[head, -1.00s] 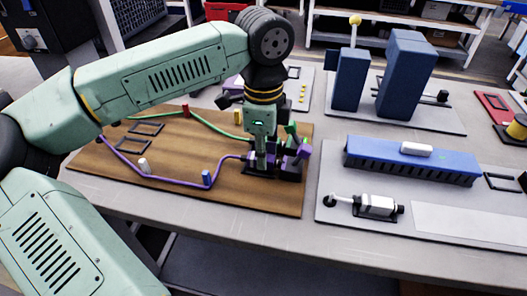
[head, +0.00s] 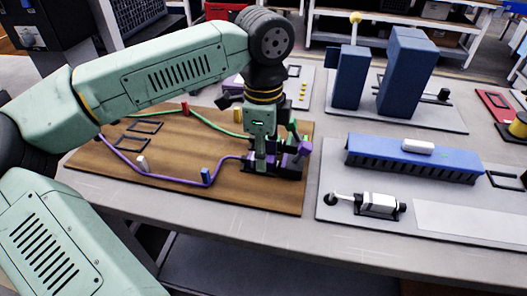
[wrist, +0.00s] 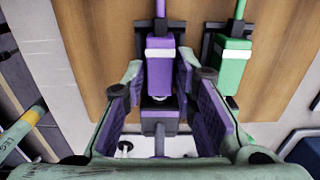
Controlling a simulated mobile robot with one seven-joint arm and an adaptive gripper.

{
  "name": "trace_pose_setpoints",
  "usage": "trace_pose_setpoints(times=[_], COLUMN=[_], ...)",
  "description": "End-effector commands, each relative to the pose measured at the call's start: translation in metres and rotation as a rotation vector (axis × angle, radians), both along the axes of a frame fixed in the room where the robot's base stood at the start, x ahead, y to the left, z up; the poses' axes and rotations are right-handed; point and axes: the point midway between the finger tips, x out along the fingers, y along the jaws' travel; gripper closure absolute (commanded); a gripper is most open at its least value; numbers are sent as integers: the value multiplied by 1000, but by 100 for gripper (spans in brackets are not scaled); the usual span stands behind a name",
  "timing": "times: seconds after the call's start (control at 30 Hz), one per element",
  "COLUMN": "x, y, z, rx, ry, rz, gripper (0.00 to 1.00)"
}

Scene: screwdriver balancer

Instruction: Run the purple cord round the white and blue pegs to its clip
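The purple cord (head: 170,178) runs from the left of the wooden board (head: 100,162), along the near side of the white peg (head: 142,163) and the blue peg (head: 206,175), then up to the dark clips at the board's right end. Its purple plug (wrist: 160,62), with a white band, lies in line with a dark holder (wrist: 160,121) in the wrist view; how fully it is seated I cannot tell. My gripper (head: 264,165) is low over the clips. In the wrist view my gripper (wrist: 160,92) is open, its fingers on either side of the plug with gaps showing.
A green cord (head: 215,129) runs along the board's far side past a red peg (head: 185,109). Its green plug (wrist: 232,62) sits close to the right of the purple one. A grey panel with a blue block (head: 415,160) stands right of the board.

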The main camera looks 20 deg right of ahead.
Motion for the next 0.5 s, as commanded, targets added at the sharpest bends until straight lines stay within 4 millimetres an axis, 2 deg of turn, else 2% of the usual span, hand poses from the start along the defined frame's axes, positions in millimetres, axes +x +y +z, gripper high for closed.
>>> trace_pose_setpoints(times=[0.2, 0.5], x=[0, 0], y=[0, 0], z=[0, 1], rx=[0, 0], ry=[0, 0], rz=[0, 0], gripper=[57, 57])
